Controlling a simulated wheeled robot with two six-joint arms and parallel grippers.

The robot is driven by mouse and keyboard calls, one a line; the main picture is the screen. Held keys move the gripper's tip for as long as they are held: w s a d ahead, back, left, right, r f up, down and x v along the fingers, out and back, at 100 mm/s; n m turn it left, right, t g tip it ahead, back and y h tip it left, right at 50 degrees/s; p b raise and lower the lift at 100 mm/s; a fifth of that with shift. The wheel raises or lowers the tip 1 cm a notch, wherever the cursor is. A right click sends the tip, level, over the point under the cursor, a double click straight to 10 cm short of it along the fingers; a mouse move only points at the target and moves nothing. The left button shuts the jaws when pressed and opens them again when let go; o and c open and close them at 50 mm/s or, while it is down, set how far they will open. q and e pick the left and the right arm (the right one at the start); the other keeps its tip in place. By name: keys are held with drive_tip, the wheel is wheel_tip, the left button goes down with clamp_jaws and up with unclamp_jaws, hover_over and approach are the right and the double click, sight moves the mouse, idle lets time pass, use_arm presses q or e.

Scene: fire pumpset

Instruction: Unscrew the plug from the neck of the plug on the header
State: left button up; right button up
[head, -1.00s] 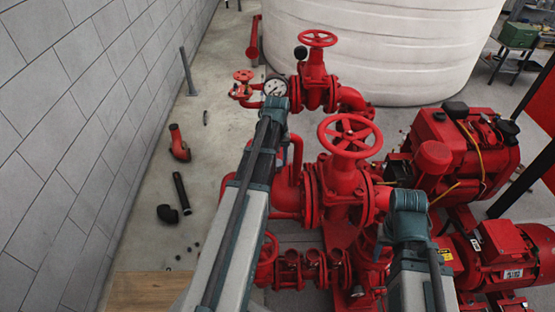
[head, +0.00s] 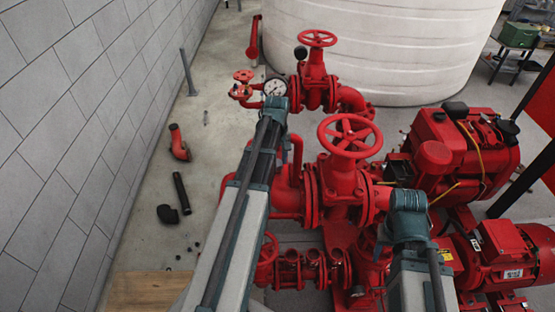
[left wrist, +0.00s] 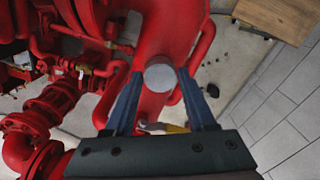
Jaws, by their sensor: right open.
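In the left wrist view a round grey plug (left wrist: 160,77) sits end-on against the large red header (left wrist: 172,35). The two blue fingers of my left gripper (left wrist: 160,74) stand one on each side of the plug, with their tips close to its rim. I cannot tell whether they touch it. The neck behind the plug is hidden. In the head view my left arm reaches up over the red piping and its fingers are hidden. My right arm comes in at the lower right, and its gripper does not show.
Red valves with a large handwheel (head: 349,134) and a pressure gauge (head: 275,87) crowd close to my arms. A red engine (head: 465,150) stands right. Loose pipe pieces, including a black pipe (head: 181,190), lie on the floor by the grey wall. A wooden board (head: 147,291) is lower left.

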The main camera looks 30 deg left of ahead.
use_arm(q)
drive_tip(key=shift+o, duration=0.7)
drive_tip(key=m, duration=0.4)
drive_tip(key=shift+m, duration=0.3)
drive_tip(key=m, duration=1.8)
